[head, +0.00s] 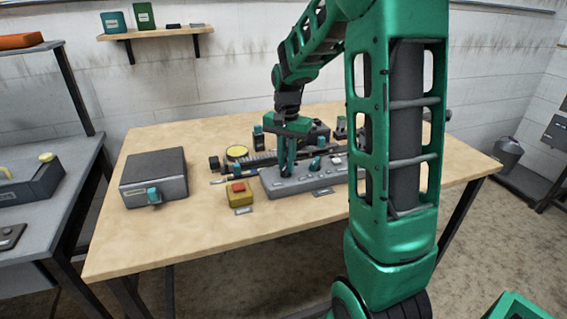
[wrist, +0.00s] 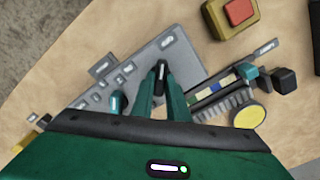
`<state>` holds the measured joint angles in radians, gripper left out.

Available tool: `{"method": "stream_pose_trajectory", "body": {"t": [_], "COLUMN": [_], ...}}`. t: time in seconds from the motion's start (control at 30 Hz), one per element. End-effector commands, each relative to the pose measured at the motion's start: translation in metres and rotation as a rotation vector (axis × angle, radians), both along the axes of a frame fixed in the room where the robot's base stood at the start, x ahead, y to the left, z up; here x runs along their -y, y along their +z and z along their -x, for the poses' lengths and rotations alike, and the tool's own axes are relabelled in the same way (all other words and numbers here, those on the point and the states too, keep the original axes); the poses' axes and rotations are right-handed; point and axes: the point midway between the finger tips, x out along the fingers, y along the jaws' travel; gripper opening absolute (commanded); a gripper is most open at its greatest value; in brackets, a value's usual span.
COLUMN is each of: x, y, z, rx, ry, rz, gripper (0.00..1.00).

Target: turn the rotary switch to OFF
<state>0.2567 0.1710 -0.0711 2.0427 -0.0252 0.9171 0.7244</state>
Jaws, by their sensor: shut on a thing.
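A grey control panel (head: 300,184) lies on the wooden table; it also shows in the wrist view (wrist: 188,50). My gripper (head: 286,172) points down over the panel's left end. In the wrist view its two teal fingers (wrist: 161,78) stand on either side of a dark knob with a pale line (wrist: 161,68), which looks like the rotary switch, and are shut on it. The fingers hide most of the knob in the head view. A teal knob (head: 316,165) stands farther right on the panel. The panel's small labels are too small to read.
A yellow box with a red button (head: 237,191) stands just left of the panel. A grey box with a teal handle (head: 154,178) is at the table's left. Behind the panel are a yellow disc (head: 237,152) and several dark parts. The table's front left is clear.

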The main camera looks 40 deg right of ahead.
Motion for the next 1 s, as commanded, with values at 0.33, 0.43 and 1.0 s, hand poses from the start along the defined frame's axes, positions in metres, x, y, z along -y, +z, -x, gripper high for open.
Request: {"method": "stream_pose_trajectory", "body": {"t": [0.33, 0.43, 1.0], "x": [-0.0028, -0.0031, -0.0020], "y": [0.0013, 0.0013, 0.0007], "z": [-0.0027, -0.0030, -0.0015], "rx": [0.006, 0.006, 0.003], "ry": [-0.044, -0.045, -0.047], "rz": [-0.001, -0.001, -0.001], "gripper": [0.00, 0.00, 0.33]}}
